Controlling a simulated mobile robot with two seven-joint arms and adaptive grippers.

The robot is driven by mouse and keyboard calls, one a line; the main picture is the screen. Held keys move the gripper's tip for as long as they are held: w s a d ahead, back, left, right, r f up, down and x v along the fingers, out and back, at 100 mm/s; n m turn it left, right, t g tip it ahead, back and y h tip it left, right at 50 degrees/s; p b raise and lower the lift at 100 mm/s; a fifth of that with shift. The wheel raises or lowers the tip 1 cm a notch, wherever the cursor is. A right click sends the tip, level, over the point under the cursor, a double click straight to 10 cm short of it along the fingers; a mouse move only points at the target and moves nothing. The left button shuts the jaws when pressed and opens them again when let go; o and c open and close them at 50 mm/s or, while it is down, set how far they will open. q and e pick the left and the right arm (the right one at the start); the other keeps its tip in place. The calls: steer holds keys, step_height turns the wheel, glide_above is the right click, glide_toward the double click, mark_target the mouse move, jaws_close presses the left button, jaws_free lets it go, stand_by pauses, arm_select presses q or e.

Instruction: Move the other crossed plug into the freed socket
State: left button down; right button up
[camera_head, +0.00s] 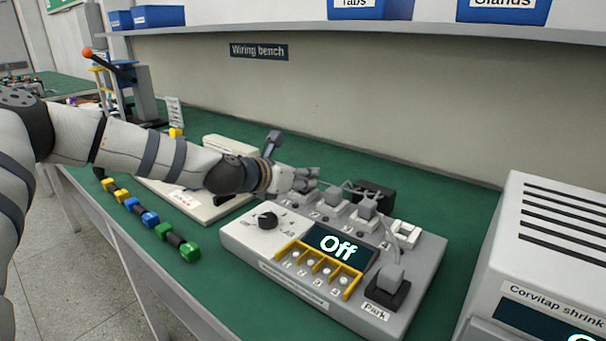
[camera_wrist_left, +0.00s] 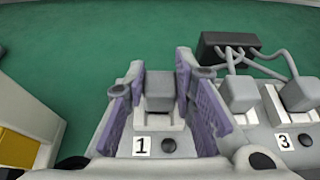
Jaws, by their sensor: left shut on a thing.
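My left gripper (camera_wrist_left: 160,100) is shut on a grey plug (camera_wrist_left: 159,88) at the socket labelled 1 in the left wrist view; whether the plug is fully seated is unclear. The gripper (camera_head: 304,181) hides this plug in the head view. A second grey plug (camera_head: 333,194) and a third (camera_head: 367,207) stand in the row beside it; they also show in the wrist view. A white socket (camera_head: 406,232) at the row's right end looks empty. Another grey plug (camera_head: 391,277) sits in the black Park holder (camera_head: 387,293). My right gripper is not in view.
Cables run from a black block (camera_head: 375,190) behind the sockets. A white shrink machine (camera_head: 545,260) stands right. Coloured dumbbell-shaped parts (camera_head: 178,242) lie left.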

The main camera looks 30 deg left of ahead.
arm_select(q)
steer(key=shift+f, duration=0.15)
steer(key=c, duration=1.3)
jaws_free()
steer(key=v, duration=1.2)
